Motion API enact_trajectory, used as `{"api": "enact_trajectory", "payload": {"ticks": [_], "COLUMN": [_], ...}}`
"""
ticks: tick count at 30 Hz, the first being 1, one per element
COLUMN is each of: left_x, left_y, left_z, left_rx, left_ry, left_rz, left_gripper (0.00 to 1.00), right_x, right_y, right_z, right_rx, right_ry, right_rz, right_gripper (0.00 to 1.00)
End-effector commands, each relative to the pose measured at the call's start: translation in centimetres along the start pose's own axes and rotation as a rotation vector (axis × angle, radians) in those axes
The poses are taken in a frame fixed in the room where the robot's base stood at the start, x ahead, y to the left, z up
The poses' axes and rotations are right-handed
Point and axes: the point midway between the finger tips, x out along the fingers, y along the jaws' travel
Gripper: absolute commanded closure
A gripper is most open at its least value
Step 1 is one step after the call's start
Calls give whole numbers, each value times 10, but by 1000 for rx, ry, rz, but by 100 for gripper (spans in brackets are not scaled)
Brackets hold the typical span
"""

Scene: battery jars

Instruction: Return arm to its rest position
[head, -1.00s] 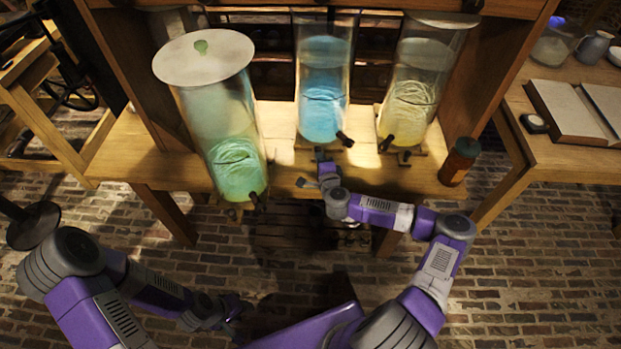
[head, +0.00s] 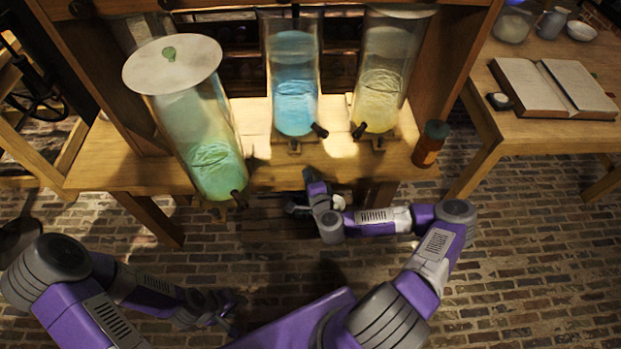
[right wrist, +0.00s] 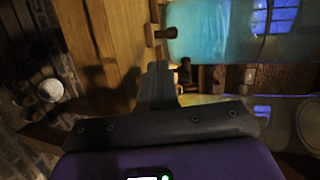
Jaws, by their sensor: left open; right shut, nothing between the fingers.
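My right arm reaches in from the right in the head view. Its gripper (head: 297,208) is by the front edge of the wooden table (head: 170,172), in front of the blue jar (head: 294,95). In the right wrist view its fingers (right wrist: 158,85) are shut together with nothing between them. My left gripper (head: 230,314) is low over the brick floor, away from the table, and looks small and dark. A tall green jar (head: 205,130) with a pale lid stands tilted in the picture at the left. A yellow jar (head: 384,90) stands at the right.
A brown bottle (head: 430,145) stands at the table's right end. A side table (head: 560,138) at the right bears an open book (head: 535,88). Dark spigots jut from the jars' lower fronts. The brick floor (head: 530,250) at lower right is clear.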

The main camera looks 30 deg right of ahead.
Motion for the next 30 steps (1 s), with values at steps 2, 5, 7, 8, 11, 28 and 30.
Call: {"api": "enact_trajectory", "payload": {"ticks": [2, 5, 7, 8, 11, 28, 30], "left_x": [-3, -4, -4, -4, -4, -4, -4], "left_y": [1, 1, 2, 2, 1, 2, 2], "left_z": [0, 0, 0, 0, 0, 0, 0], "left_rx": [0, 0, 0, 0, 0, 0, 0], "left_ry": [0, -1, -1, -1, -1, -1, -1], "left_rz": [0, 0, 0, 0, 0, 0, 0], "left_gripper": [57, 57, 57, 57, 57, 57, 57], "right_x": [-10, -17, -19, -20, -20, -107, -130], "right_y": [-1, 0, 0, 0, 1, 117, 138], "right_z": [0, 0, 0, 1, 1, 163, 168], "right_rx": [-1, -1, 0, 0, 0, -488, -589], "right_ry": [-1, -1, -1, -2, -1, -742, -853], "right_rz": [1, 1, 1, 1, 0, 348, 426], "right_gripper": [100, 100, 100, 100, 100, 100, 100]}}
